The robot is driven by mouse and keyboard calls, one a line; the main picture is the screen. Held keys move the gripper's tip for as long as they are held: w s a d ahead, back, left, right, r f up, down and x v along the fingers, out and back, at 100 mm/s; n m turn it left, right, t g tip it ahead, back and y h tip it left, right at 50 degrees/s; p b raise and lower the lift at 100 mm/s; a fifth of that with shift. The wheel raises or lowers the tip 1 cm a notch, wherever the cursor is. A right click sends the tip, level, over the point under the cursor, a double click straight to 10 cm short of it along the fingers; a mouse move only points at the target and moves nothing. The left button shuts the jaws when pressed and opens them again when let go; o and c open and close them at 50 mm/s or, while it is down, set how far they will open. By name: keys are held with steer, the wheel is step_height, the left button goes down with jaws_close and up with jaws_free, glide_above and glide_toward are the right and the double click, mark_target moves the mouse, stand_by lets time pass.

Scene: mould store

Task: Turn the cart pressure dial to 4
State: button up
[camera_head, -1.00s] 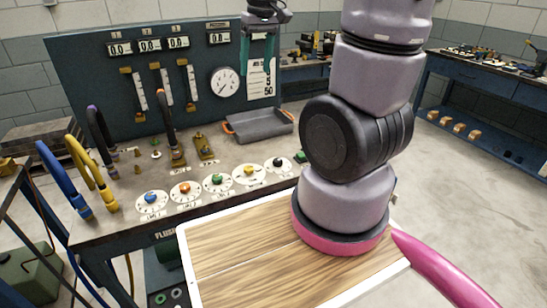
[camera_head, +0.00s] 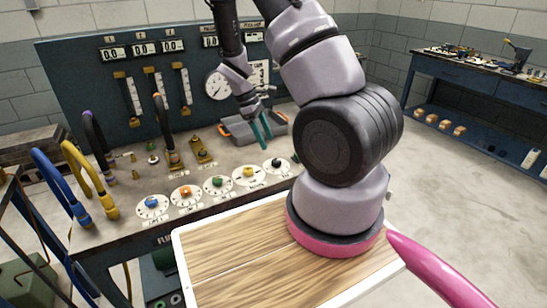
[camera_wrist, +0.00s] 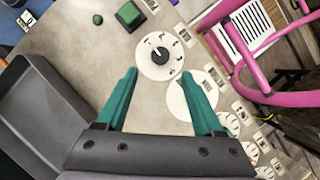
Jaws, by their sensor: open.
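A row of several white round dials lies along the front of the bench top, with blue, orange, green, yellow and black knobs. The black-knobbed dial (camera_head: 277,165) is the rightmost; in the wrist view (camera_wrist: 158,63) its face is clear just beyond the fingertips. The yellow-knobbed dial (camera_head: 249,174) is beside it, its knob hidden by a finger in the wrist view. The labels are too small to tell which is the cart pressure dial. My gripper (camera_head: 264,138) has green fingers, open and empty, pointing down above the bench behind the black-knobbed dial. It also shows in the wrist view (camera_wrist: 157,75).
A green button (camera_wrist: 129,15) is near the black-knobbed dial. Upright hoses (camera_head: 86,170) stand at the left. A gauge panel (camera_head: 82,92) rises at the back.

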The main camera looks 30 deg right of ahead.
mark_target(275, 160)
steer(key=x, duration=0.8)
steer(key=shift+c, duration=0.3)
jaws_close()
